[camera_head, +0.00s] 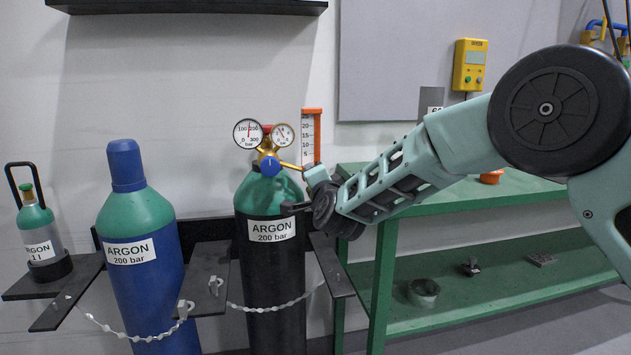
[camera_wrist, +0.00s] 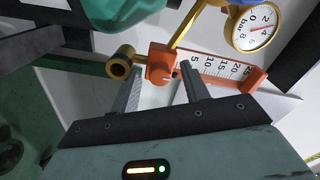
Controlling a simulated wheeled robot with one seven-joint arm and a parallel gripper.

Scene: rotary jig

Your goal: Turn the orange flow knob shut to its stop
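The orange flow knob (camera_wrist: 160,64) sits at the low end of the orange-framed flow meter (camera_wrist: 222,82) in the wrist view. My gripper (camera_wrist: 161,72) is open, its two fingers pointing at the knob, one on each side. A gap shows between each fingertip and the knob; I cannot tell whether the tips reach its depth. In the head view my gripper (camera_head: 313,182) is beside the regulator on the black-and-green argon cylinder (camera_head: 270,255), just below the upright flow meter (camera_head: 312,138). The knob is hidden there.
A brass outlet (camera_wrist: 121,65) lies left of the knob, close to the left finger. Two gauges (camera_head: 248,133) and a blue knob (camera_head: 269,166) are on the regulator. A blue cylinder (camera_head: 145,285) stands left. A green bench (camera_head: 470,210) stands under my arm.

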